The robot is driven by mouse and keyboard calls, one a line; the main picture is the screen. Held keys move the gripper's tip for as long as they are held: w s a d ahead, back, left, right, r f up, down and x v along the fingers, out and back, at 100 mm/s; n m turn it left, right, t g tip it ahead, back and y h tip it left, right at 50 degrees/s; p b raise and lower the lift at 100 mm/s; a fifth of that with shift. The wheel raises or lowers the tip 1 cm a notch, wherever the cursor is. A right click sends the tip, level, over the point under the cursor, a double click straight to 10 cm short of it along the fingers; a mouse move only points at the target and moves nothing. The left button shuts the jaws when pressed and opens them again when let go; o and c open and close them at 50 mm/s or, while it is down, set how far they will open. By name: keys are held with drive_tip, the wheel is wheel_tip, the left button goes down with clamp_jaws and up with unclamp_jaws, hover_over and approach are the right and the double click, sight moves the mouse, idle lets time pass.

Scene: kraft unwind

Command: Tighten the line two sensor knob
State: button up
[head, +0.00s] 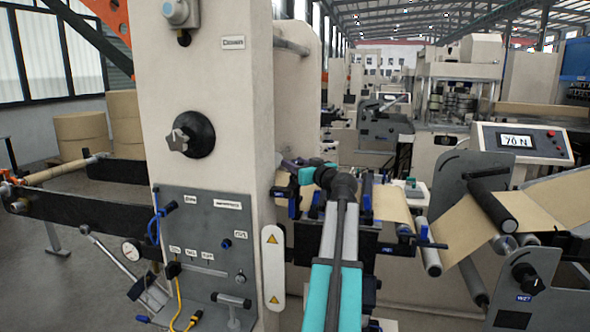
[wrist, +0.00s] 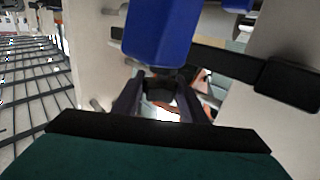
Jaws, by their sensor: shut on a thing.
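In the wrist view, my gripper (wrist: 160,103) has its two dark fingers on either side of a small dark knob (wrist: 160,90). It is shut on this knob. The knob sits at the lower end of a blue sensor body (wrist: 158,35). I cannot read a line label on it. In the head view, my arm reaches forward to the web frame right of the big cream column, and the fingers and held knob are too small and covered to make out.
The cream column (head: 235,105) with a black round knob (head: 191,135) and a grey panel (head: 205,262) stands left. A tension display (head: 522,142) reads 70 N at right. Brown paper web (head: 465,228) and rollers lie right of my arm. A dark bar (wrist: 225,63) crosses behind the sensor.

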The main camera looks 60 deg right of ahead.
drive_tip(key=shift+m+g+h+b, duration=0.5)
drive_tip(key=shift+m+g+h, duration=0.3)
drive_tip(key=shift+h, duration=0.5)
drive_tip(key=o, duration=1.1)
drive_tip(key=shift+c, duration=0.2)
drive_tip(key=shift+s, duration=0.15)
drive_tip(key=b+v, duration=0.2)
drive_tip(key=v, duration=1.1)
drive_tip(key=shift+s+a+b, duration=0.2)
drive_tip(key=shift+s+b, duration=0.05)
drive_tip(key=shift+b, duration=0.1)
